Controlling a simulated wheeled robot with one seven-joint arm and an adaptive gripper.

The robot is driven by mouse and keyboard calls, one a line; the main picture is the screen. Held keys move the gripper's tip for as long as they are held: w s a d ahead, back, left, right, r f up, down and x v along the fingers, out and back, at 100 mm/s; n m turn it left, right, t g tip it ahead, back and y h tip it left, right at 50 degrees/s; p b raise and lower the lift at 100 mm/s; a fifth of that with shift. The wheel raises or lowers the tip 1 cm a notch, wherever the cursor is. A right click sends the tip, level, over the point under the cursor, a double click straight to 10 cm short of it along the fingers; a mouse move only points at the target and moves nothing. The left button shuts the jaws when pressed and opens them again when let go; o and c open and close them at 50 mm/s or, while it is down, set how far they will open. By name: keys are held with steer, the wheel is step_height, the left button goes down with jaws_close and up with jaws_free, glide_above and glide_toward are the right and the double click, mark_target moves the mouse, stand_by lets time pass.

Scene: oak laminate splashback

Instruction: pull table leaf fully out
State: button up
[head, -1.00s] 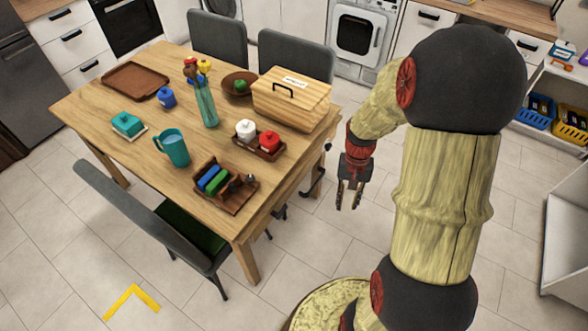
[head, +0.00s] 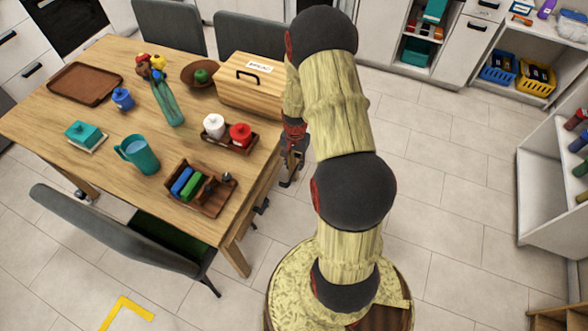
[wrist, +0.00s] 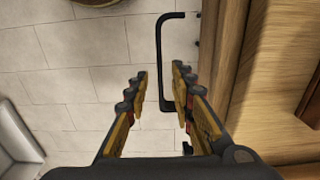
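The wooden table (head: 60,135) stands at the left in the head view, and its right end is nearest my arm. In the wrist view, the edge of the table leaf (wrist: 222,50) runs along the right, beside the wooden tabletop (wrist: 285,80). A black bar handle (wrist: 162,55) sticks out from that edge. My gripper (wrist: 159,73) is open, with one finger on each side of the handle's line. I cannot tell whether the fingers touch it. In the head view my gripper (head: 291,168) is beside the table's right end, and the handle is not clear there.
A bread box (head: 250,85), a condiment tray (head: 230,140), a teal mug (head: 138,153) and a caddy (head: 200,190) stand on the table. A grey chair (head: 110,230) is at the near side. Open tiled floor (head: 450,180) lies to the right.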

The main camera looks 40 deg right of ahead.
steer(key=shift+f+b, duration=0.45)
steer(key=shift+f, duration=1.65)
steer(key=shift+c, duration=0.2)
jaws_close()
